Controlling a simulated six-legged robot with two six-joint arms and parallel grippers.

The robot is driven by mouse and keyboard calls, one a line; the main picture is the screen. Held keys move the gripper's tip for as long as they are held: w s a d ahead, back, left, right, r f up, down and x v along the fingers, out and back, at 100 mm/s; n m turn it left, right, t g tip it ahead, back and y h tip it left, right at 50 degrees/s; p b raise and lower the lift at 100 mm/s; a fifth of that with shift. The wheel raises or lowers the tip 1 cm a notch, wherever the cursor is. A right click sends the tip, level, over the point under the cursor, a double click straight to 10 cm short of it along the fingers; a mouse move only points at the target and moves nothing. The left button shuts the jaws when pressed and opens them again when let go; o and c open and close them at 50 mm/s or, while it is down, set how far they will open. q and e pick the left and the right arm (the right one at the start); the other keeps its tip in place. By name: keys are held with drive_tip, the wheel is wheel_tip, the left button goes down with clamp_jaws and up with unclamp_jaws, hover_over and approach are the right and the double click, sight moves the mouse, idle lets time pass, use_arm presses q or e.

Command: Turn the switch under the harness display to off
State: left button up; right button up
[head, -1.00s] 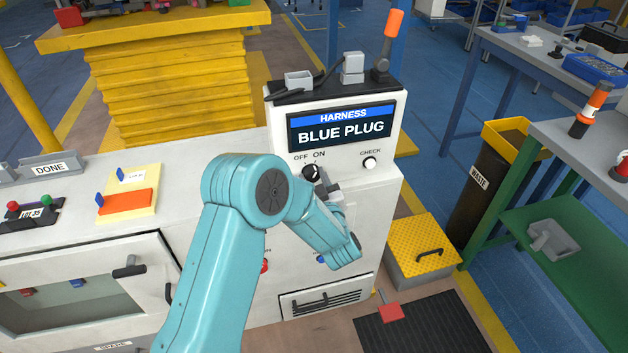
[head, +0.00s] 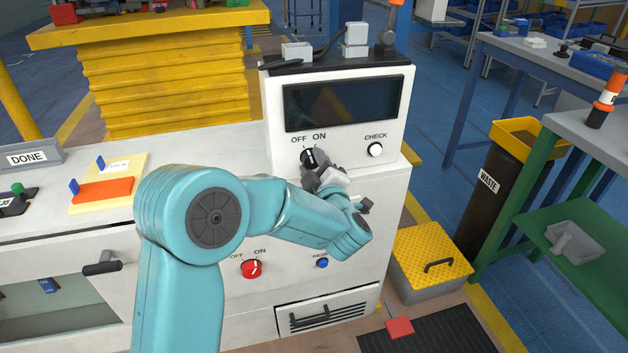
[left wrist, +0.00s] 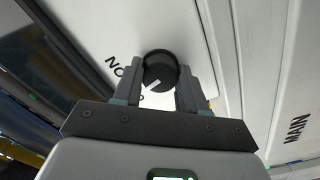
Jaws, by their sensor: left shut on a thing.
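The harness display (head: 343,103) is dark, set in the white console. Under it, the black switch knob (head: 308,156) sits below the OFF and ON labels. My left gripper (head: 314,171) is at the knob and shut on it. In the left wrist view the knob (left wrist: 159,68) sits between the two fingers, and its white pointer slants to the lower left, past the ON label, towards lettering partly hidden by the gripper. In the head view the pointer's upper end leans towards the OFF side. My right gripper is not in view.
A white CHECK button (head: 375,150) is right of the knob. Lower on the cabinet are a red OFF/ON knob (head: 251,269) and a blue button (head: 322,263). A yellow-topped box (head: 432,258) stands on the floor at right, near the black waste bin (head: 487,195).

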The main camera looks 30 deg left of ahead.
use_arm(q)
drive_tip(key=shift+f+n+b, duration=0.1)
drive_tip(key=shift+n+b, duration=1)
drive_tip(key=shift+b, duration=0.15)
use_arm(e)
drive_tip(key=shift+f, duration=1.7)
use_arm(q)
drive_tip(key=o, duration=1.1)
drive_tip(key=shift+c, duration=0.2)
drive_tip(key=shift+d, duration=0.1)
drive_tip(key=v, duration=1.6)
drive_tip(key=shift+s+p, duration=0.15)
drive_tip(key=shift+p, duration=0.3)
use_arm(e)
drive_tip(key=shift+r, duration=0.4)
